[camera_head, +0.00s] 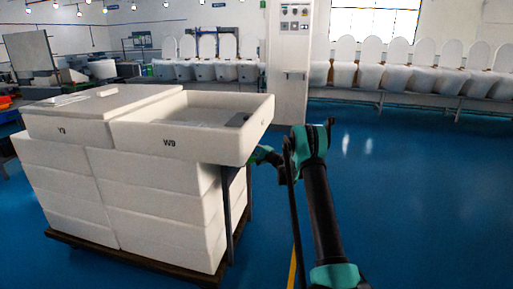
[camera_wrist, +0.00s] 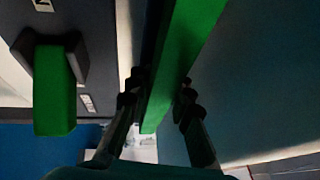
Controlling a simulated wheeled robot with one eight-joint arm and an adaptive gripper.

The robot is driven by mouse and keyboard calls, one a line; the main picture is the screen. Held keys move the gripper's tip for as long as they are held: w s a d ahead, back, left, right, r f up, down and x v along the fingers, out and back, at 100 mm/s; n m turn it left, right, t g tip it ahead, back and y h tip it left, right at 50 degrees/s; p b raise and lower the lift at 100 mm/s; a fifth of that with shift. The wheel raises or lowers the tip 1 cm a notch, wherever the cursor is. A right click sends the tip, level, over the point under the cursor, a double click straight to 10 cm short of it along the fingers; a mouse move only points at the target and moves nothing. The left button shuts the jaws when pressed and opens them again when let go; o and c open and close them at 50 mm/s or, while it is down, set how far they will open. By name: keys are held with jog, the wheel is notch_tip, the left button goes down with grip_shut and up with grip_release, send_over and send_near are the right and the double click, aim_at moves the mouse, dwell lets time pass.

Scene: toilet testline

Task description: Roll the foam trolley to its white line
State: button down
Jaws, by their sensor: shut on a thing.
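The foam trolley stands at the left in the head view. Its low brown base (camera_head: 135,262) carries stacked white foam blocks (camera_head: 160,205), with an open foam tray (camera_head: 190,145) marked "W9" and a lidded one marked "Y9" on top. A dark upright post (camera_head: 228,215) rises at its right side. My gripper (camera_head: 262,156) is beside the trolley's right edge, partly hidden by my arm. In the wrist view my gripper (camera_wrist: 158,100) is shut on a green handle bar (camera_wrist: 178,65), one finger on each side. No white line on the floor can be made out.
A second green grip (camera_wrist: 55,90) shows at the left in the wrist view. Blue floor (camera_head: 420,200) lies open to the right, with a yellow line (camera_head: 293,268) near my arm. A white cabinet (camera_head: 290,70) and rows of white toilets (camera_head: 410,75) stand behind.

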jog(key=a, duration=0.3)
jog(key=shift+w+a+f, duration=0.15)
jog(key=shift+w+a, duration=0.15)
jog(key=shift+a, duration=0.1)
jog(key=c, duration=1.3)
grip_release()
jog(key=shift+d, duration=0.1)
jog(key=shift+d, duration=0.1)
jog(key=shift+s+d, duration=0.2)
jog(key=shift+d, duration=0.25)
jog(key=v, duration=1.1)
